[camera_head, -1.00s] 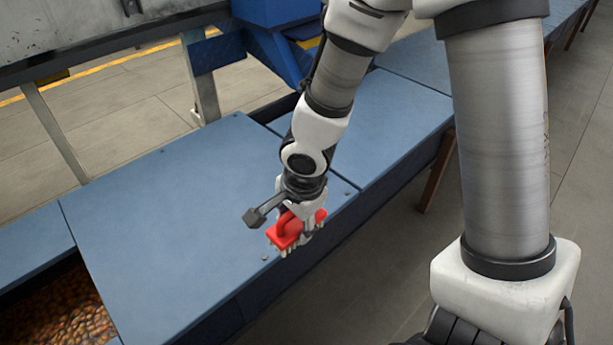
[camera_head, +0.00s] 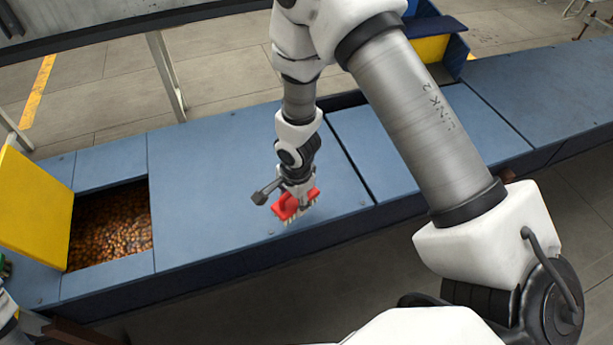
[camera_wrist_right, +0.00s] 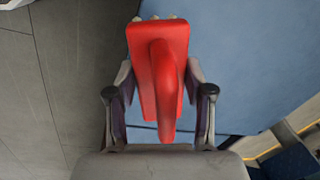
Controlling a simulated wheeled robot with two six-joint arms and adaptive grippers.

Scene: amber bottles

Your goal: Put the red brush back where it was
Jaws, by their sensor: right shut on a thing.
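The red brush (camera_head: 290,208) has a red back with an arched handle and pale bristles. My right gripper (camera_head: 299,196) is shut on it and holds it over the blue bench top (camera_head: 230,170), near the front edge. The bristles point down; I cannot tell whether they touch the bench. In the right wrist view the brush (camera_wrist_right: 160,70) sits between the two fingers of the right gripper (camera_wrist_right: 160,100). My left gripper is not in view; only a bit of arm shows at the lower left corner.
To the left, an opening in the bench holds many small brown pieces (camera_head: 112,225). A yellow panel (camera_head: 30,205) stands upright at its left side. A blue and yellow bin (camera_head: 430,47) stands behind the bench. The bench top around the brush is clear.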

